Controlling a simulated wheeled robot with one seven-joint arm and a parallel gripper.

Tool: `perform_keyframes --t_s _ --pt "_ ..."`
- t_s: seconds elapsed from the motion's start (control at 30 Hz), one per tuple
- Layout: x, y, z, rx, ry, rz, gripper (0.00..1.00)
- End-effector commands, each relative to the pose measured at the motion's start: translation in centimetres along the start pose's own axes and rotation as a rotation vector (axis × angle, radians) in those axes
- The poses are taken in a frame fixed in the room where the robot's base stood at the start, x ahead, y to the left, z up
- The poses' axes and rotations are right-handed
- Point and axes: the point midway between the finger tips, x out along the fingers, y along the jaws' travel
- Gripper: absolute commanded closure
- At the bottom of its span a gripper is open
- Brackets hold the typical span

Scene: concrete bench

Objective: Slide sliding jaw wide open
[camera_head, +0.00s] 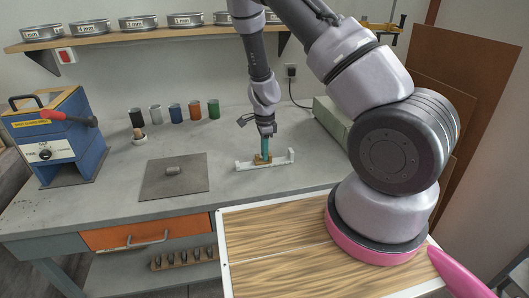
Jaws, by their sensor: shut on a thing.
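A white rail (278,162) lies on the grey bench, with a raised end (291,155) at its right and a low stub at its left. The sliding jaw (262,160) sits on the rail around its middle. It has a brown base and an upright teal post (266,148). A gap shows between the jaw and the raised right end. My gripper (266,134) points down from above and is shut on the top of the teal post. The fingertips are small in this view, and they hide the post's top.
Several coloured cups (175,112) stand behind. A blue machine (58,140) is at far left, a grey-green box (331,120) at right. Bench around the rail is clear.

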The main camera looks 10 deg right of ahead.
Motion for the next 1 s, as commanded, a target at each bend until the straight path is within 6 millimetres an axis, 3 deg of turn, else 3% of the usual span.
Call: perform_keyframes --t_s 0.67,0.7,0.77,1.0 --pt "-0.05 -0.06 0.50 0.000 0.000 -0.001 1.00" --pt "-0.05 -0.06 0.49 0.000 0.000 -0.001 0.75" --pt "-0.04 -0.06 0.49 0.000 0.000 -0.001 0.55" --pt "-0.02 -0.03 0.48 0.000 0.000 -0.001 0.55"
